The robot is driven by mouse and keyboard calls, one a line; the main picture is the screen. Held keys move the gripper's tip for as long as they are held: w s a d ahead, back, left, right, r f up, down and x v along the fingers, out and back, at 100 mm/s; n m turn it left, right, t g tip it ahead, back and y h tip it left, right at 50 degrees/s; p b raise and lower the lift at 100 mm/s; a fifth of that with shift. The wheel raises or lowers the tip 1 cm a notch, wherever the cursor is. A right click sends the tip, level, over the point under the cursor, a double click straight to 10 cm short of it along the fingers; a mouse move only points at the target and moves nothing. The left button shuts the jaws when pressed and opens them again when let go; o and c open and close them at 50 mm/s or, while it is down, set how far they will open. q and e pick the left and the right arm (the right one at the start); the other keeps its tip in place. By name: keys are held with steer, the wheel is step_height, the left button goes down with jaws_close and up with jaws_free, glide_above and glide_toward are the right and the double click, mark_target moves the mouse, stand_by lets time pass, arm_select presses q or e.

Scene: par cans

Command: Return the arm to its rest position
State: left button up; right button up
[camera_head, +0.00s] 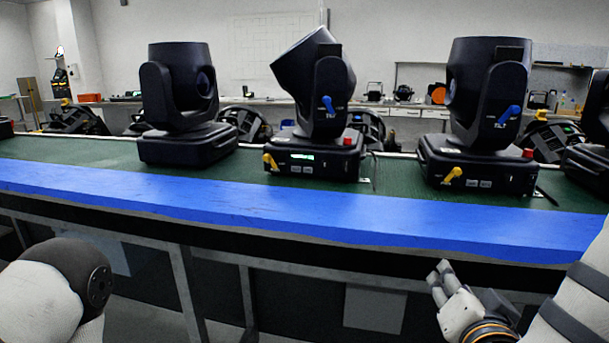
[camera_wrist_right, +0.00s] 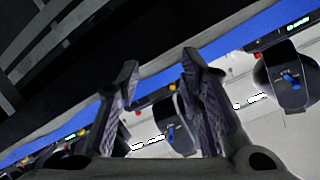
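My right gripper (camera_head: 446,283) is in front of the bench, at lower right in the head view, below the blue front edge. In the right wrist view its two fingers (camera_wrist_right: 158,72) stand apart with nothing held between them. A rounded part of my left arm shows at lower left in the head view. My left gripper is out of view.
A bench with a blue front edge (camera_head: 250,207) and green top (camera_head: 95,150) crosses the view. Black moving-head lights stand on it: left (camera_head: 180,100), middle (camera_head: 320,100), right (camera_head: 485,110), plus another partly cut off (camera_head: 595,150). Bench legs stand below.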

steer(key=s+a+f+n+g+y, duration=0.2)
steer(key=s+f+n+g, duration=0.15)
steer(key=s+f, duration=0.55)
steer(key=s+a+f+n+g+y, duration=0.15)
steer(key=s+f+g, duration=0.35)
steer(key=f, duration=0.7)
steer(key=s+d+f+n+g, duration=0.1)
steer(key=s+f+g, duration=0.2)
steer(key=s, duration=0.7)
steer(key=s+d+f+n+g, duration=0.1)
steer(key=s+f+g, duration=0.3)
steer(key=s, duration=0.6)
steer(key=shift+s+d+f+n, duration=0.25)
steer(key=shift+s+f+n, duration=0.1)
steer(key=shift+f+n, duration=0.4)
steer(key=shift+g, duration=0.25)
